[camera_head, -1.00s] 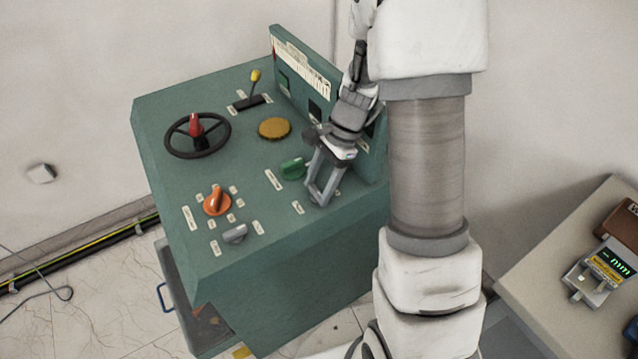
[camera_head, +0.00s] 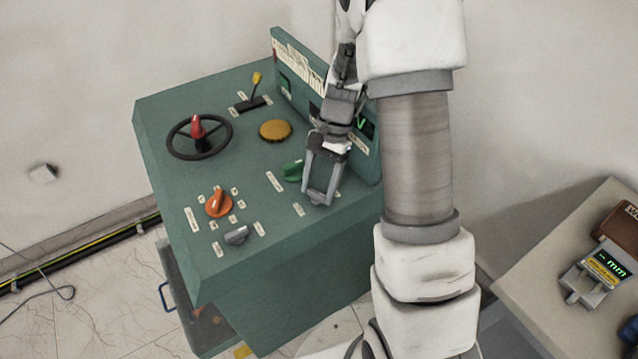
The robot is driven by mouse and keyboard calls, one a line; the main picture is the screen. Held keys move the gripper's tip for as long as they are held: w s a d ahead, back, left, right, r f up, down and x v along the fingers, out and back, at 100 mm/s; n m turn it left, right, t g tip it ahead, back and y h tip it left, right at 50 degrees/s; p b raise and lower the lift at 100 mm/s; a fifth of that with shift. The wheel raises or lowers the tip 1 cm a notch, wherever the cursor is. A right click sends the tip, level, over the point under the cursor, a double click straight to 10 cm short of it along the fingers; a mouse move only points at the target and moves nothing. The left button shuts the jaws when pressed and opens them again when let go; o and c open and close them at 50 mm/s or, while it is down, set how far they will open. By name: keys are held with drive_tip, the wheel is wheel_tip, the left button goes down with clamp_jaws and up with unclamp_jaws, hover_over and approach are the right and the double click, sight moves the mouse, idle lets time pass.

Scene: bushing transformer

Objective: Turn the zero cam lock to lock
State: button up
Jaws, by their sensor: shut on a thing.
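My gripper (camera_head: 318,201) is at the front right of the green console's top (camera_head: 270,215), pointing down with its fingertips at the surface. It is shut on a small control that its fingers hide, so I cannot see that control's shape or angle. No label for the zero cam lock is readable. A green knob (camera_head: 292,171) sits just left of the fingers, partly covered by them. An orange knob (camera_head: 218,204) and a grey knob (camera_head: 236,235) stand further left on the console.
A black handwheel (camera_head: 177,148) with a red knob, a yellow round cap (camera_head: 275,131) and a yellow-tipped lever (camera_head: 256,80) stand further back. An upright panel (camera_head: 290,65) rises behind my gripper. A side table (camera_head: 545,265) with a digital gauge (camera_head: 598,272) is at right.

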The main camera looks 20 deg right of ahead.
drive_tip(key=n+h, duration=0.1)
drive_tip(key=n, duration=0.2)
drive_tip(key=n+g+h+p, duration=0.1)
drive_tip(key=n, duration=0.2)
drive_tip(key=shift+w+a+r+n, duration=0.1)
drive_tip(key=shift+w+a+n, duration=0.05)
drive_tip(key=shift+n, duration=0.15)
drive_tip(key=n+h, duration=0.2)
drive_tip(key=n, duration=0.4)
drive_tip(key=shift+a, duration=0.15)
drive_tip(key=shift+n+h, duration=0.3)
drive_tip(key=o, duration=1.4)
drive_tip(key=shift+c, duration=0.2)
drive_tip(key=v, duration=1.7)
drive_tip(key=shift+w+p, duration=0.25)
drive_tip(key=shift+p, duration=0.2)
drive_tip(key=shift+r, duration=0.15)
